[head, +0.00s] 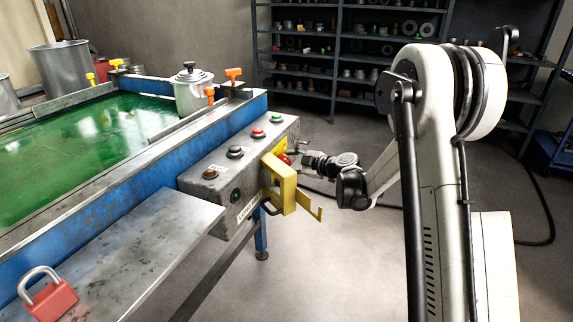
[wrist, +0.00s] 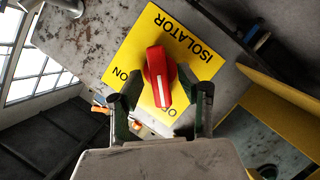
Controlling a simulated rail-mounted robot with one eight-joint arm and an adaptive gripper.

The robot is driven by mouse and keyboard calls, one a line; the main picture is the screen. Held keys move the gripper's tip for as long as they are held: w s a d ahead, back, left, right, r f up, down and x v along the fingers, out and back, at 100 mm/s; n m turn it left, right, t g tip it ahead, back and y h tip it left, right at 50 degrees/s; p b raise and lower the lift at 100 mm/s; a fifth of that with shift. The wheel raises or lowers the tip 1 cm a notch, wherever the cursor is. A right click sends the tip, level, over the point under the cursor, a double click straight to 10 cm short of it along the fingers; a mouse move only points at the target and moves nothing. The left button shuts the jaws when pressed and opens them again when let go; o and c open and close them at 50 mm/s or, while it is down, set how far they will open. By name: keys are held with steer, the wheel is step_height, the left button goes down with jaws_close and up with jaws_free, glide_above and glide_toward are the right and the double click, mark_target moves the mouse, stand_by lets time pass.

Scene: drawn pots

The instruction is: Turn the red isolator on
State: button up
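The red isolator (wrist: 158,72) is a rotary knob on a yellow plate (wrist: 190,48) lettered ISOLATOR, with ON at its left and a partly covered OFF below. The white line on the knob points down towards the OFF lettering. My gripper (wrist: 161,94) is open in the wrist view, one finger on each side of the knob's lower end, with gaps visible. In the head view the red isolator (head: 284,158) shows on the end of the grey control box, partly hidden by the yellow guard. My gripper (head: 300,156) reaches it from the right.
A yellow bracket (head: 283,190) juts out beside the isolator; a yellow panel (wrist: 285,95) shows at right in the wrist view. The control box (head: 215,188) carries several buttons. A red padlock (head: 51,299) lies on the metal shelf (head: 130,240). Floor right of the box is open.

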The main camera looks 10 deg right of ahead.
steer(key=shift+w+a+f, duration=0.15)
steer(key=shift+w+a, duration=0.15)
steer(key=shift+w, duration=0.05)
jaws_close()
